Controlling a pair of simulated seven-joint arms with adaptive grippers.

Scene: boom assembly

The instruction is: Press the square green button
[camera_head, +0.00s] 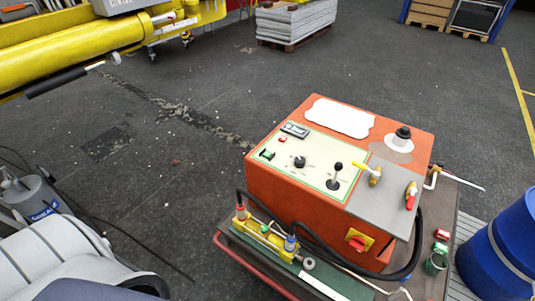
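The square green button (267,154) is on the left side of the cream control panel (318,155), on top of an orange machine (290,190). A small red button (283,139) lies just behind it, below a small dark display (295,130). A black knob (300,161) and a black-topped lever (335,178) are to its right. Nothing covers the green button. Whether it is pressed is too small to tell. Neither of my grippers is in view.
The machine stands on a cart with a red rail (250,265), hoses and a yellow-green pump (263,236). A blue barrel (505,245) is at right. A grey machine (40,255) is at lower left, and a yellow boom (70,45) at upper left. Floor between is clear.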

